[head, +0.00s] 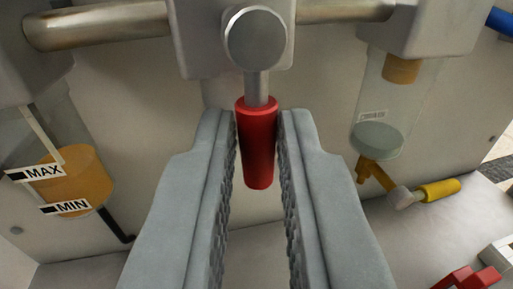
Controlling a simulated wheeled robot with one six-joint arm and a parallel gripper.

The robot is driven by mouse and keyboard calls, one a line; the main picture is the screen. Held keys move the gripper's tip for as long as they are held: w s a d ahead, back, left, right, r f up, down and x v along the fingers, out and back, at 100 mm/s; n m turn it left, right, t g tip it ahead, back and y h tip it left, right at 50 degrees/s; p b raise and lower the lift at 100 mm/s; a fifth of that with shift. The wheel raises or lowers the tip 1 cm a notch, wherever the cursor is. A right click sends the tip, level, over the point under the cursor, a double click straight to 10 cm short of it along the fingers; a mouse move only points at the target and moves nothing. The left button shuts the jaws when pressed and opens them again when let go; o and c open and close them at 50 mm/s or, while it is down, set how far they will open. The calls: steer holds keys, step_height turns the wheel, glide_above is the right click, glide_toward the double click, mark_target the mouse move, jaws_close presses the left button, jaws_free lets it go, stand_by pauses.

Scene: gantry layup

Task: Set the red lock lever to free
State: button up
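The red lock lever (258,145) hangs straight down from a grey valve body (190,40) with a round metal hub, at the top middle of the head view. A short metal stem joins the red handle to the hub. My gripper (259,120) has its two ridged grey fingers on either side of the red handle. Narrow gaps seem to show between the handle and the fingers, so the fingers are around it without clearly touching it. The lower end of the handle lies between the fingers and is in plain view.
A metal pipe (100,26) runs across the top. At right hangs a clear bowl (378,115) with a yellow-handled drain valve (438,190). Another red part (468,279) is at lower right.

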jaws_close()
steer(key=m, duration=0.3)
steer(key=a+r+m+g+y, duration=0.1)
steer(key=m, duration=0.3)
steer(key=a+r+m+g, duration=0.1)
steer(key=m, duration=0.2)
steer(key=shift+s+a, duration=0.2)
steer(key=shift+s, duration=0.15)
steer(key=shift+a+r+m+g+y, duration=0.1)
steer(key=shift+r+m+g+y, duration=0.3)
steer(key=shift+m, duration=0.55)
steer(key=shift+r+m+g+y, duration=0.1)
steer(key=shift+r+m+y, duration=0.1)
steer(key=shift+m+y, duration=0.55)
steer(key=shift+m+h, duration=0.25)
steer(key=shift+m, duration=0.05)
